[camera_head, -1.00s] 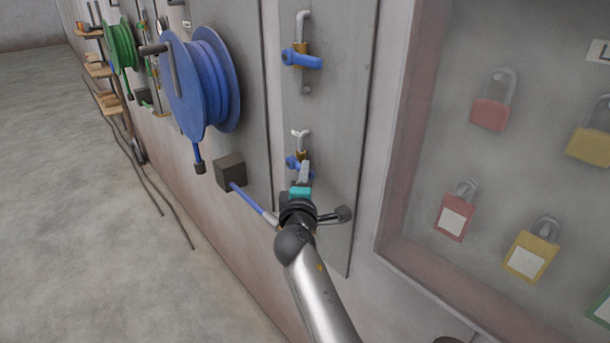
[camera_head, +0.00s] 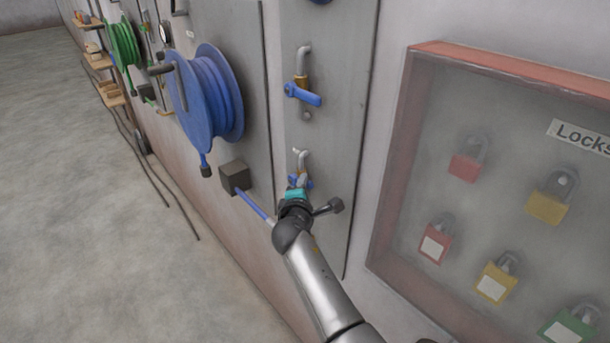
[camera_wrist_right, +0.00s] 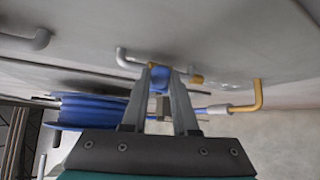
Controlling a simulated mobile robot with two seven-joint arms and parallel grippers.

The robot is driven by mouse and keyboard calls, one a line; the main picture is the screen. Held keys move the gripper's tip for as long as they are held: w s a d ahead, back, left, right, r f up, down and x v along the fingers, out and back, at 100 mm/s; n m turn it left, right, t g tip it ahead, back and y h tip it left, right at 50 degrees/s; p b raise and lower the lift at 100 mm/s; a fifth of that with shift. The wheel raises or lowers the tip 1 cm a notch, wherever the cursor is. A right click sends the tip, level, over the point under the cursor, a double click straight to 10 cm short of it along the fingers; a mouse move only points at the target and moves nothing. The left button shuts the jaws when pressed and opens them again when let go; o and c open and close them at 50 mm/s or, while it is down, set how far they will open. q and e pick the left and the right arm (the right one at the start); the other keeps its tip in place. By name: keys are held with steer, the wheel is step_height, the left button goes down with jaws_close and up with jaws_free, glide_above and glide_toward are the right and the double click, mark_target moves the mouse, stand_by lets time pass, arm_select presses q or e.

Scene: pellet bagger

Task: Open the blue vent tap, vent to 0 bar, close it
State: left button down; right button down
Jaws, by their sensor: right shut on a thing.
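Two blue-handled taps sit one above the other on the grey wall panel. The upper tap (camera_head: 303,95) is clear of my arm, and its handle lies across its pipe, tilted slightly down to the right. My right gripper (camera_head: 300,182) is at the lower blue tap (camera_head: 293,180), whose handle is largely hidden by the fingers. In the right wrist view, the gripper (camera_wrist_right: 160,77) is shut with a blue handle (camera_wrist_right: 160,82) between its fingertips. I cannot tell which tap is the vent tap or read any pressure. My left gripper is not in view.
A blue hose reel (camera_head: 205,95) and a dark block (camera_head: 234,177) with a blue hose are left of the taps. A red-framed lock cabinet (camera_head: 390,170) with several padlocks is at the right. Open floor (camera_head: 70,200) lies at the left.

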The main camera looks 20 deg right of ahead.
steer(key=shift+w+a+r+n+g+p, duration=0.1)
steer(key=shift+w+r+n+g+p, duration=0.1)
steer(key=shift+r+n+g+p, duration=0.3)
steer(key=shift+w+r+n+g+p, duration=0.15)
steer(key=shift+r+n+g+p, duration=0.15)
steer(key=shift+g, duration=0.3)
steer(key=c, duration=0.7)
jaws_free()
